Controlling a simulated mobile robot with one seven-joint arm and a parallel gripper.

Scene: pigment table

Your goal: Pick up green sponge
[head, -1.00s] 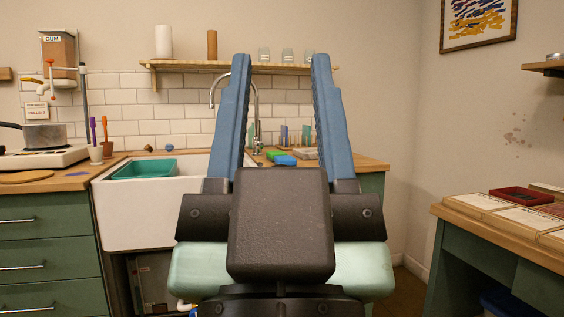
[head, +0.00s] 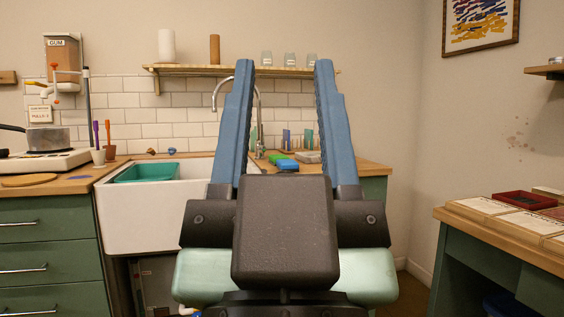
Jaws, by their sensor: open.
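A small green sponge (head: 278,156) lies on the wooden counter right of the sink, seen between my gripper's fingers. A blue block, likely another sponge (head: 287,164), lies just in front of it and to its right. My gripper (head: 281,66) is open and empty, its two blue fingers pointing away from me and wide apart. It is in front of the counter, well short of the green sponge. The black gripper body hides part of the counter's front.
A white sink (head: 146,216) with a teal basin (head: 147,173) is on the left, its faucet (head: 259,128) behind my left finger. A grey block (head: 308,157) and upright coloured pieces stand near the sponge. A side table (head: 452,217) is on the right. A shelf (head: 190,69) hangs above.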

